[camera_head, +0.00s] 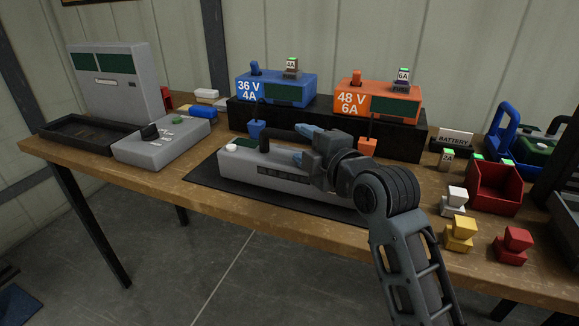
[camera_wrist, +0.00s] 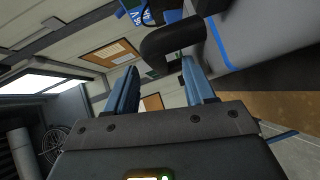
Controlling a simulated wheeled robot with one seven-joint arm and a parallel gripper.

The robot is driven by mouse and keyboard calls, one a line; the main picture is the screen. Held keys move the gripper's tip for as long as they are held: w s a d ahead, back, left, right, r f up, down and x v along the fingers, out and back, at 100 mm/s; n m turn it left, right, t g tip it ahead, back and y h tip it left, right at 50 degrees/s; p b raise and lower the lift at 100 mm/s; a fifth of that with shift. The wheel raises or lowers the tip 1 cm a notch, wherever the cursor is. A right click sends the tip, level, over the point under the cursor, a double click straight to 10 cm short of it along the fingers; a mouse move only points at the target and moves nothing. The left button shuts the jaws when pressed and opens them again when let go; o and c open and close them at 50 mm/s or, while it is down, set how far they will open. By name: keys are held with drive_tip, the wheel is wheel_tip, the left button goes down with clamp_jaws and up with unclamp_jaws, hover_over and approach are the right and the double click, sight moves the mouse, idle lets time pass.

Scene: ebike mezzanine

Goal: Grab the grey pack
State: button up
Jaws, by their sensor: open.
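The grey pack (camera_head: 262,172) lies on a black mat (camera_head: 215,180) at the middle of the bench, with a black handle (camera_head: 258,134) along its top. My gripper (camera_head: 298,144) reaches in from the right, over the pack, with its blue fingers open and pointing left near the handle. In the wrist view my gripper (camera_wrist: 160,68) is open and empty. The curved end of the handle (camera_wrist: 165,43) shows just beyond the fingertips, and the pack's grey side (camera_wrist: 255,35) with a blue stripe is at upper right. My wrist hides the pack's right part.
Behind stand a blue 36 V charger (camera_head: 258,91) and an orange 48 V charger (camera_head: 368,98) on a black riser. A grey tester (camera_head: 160,143) and black tray (camera_head: 75,134) are left. A red bin (camera_head: 493,190) and several coloured plugs stand right.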

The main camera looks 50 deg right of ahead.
sight(295, 135)
drive_tip(key=x, duration=0.5)
drive_tip(key=shift+w+a+r+p, duration=0.1)
drive_tip(key=shift+r+p, duration=0.05)
drive_tip(key=shift+p, duration=0.15)
clamp_jaws()
idle(1.0)
drive_tip(key=shift+r, duration=0.35)
